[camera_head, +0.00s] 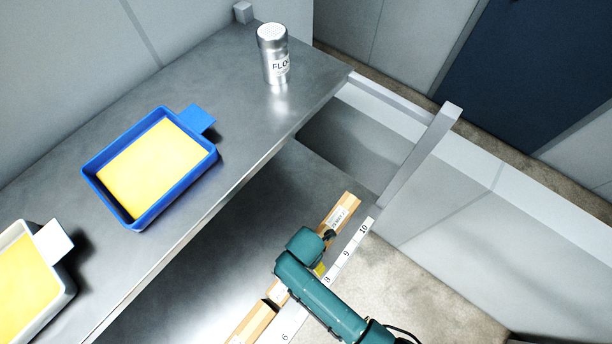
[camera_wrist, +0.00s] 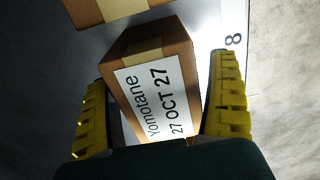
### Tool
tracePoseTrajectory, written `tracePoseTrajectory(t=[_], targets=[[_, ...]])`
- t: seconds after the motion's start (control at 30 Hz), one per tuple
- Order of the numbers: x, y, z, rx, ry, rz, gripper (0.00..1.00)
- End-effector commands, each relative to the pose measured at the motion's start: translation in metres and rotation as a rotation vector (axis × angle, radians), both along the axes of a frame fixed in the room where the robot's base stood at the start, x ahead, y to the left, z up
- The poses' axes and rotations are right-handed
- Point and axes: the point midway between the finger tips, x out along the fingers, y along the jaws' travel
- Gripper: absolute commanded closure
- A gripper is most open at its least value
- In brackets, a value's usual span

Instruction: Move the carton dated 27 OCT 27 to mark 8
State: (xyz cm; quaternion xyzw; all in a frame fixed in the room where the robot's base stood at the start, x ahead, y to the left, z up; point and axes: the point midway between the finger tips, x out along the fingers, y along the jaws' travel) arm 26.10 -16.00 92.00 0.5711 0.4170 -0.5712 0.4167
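The carton dated 27 OCT 27 (camera_wrist: 155,85) is brown, with a white label reading Yomotane and a strip of tape, in the wrist view. My gripper (camera_wrist: 163,75) has its yellow fingers on either side of this carton; a gap shows at the right finger, and contact at the left is unclear. Mark 8 (camera_wrist: 233,40) is on the white strip to the right, just beyond the right fingertip. It also shows in the head view (camera_head: 327,279), beside my arm. My gripper is mostly hidden there; one yellow finger part (camera_head: 320,269) shows.
Another carton (camera_wrist: 115,10) stands just beyond the dated one. In the head view, cartons stand along the numbered strip (camera_head: 346,254), one near 9 and 10 (camera_head: 340,213), one near 6 (camera_head: 250,322). The upper shelf holds a blue tray (camera_head: 212,156) and a flour shaker (camera_head: 273,52).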

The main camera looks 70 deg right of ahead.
Motion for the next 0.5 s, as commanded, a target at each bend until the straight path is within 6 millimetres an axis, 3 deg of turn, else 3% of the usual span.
tracePoseTrajectory(t=[0.27,0.37,0.5], targets=[[0.0,0.0,0.004,0.0,-0.001,0.0,0.1],[0.001,0.0,0.017,-0.001,-0.003,0.0,0.1],[0.001,-0.001,0.052,-0.002,-0.005,0.0,0.1]])
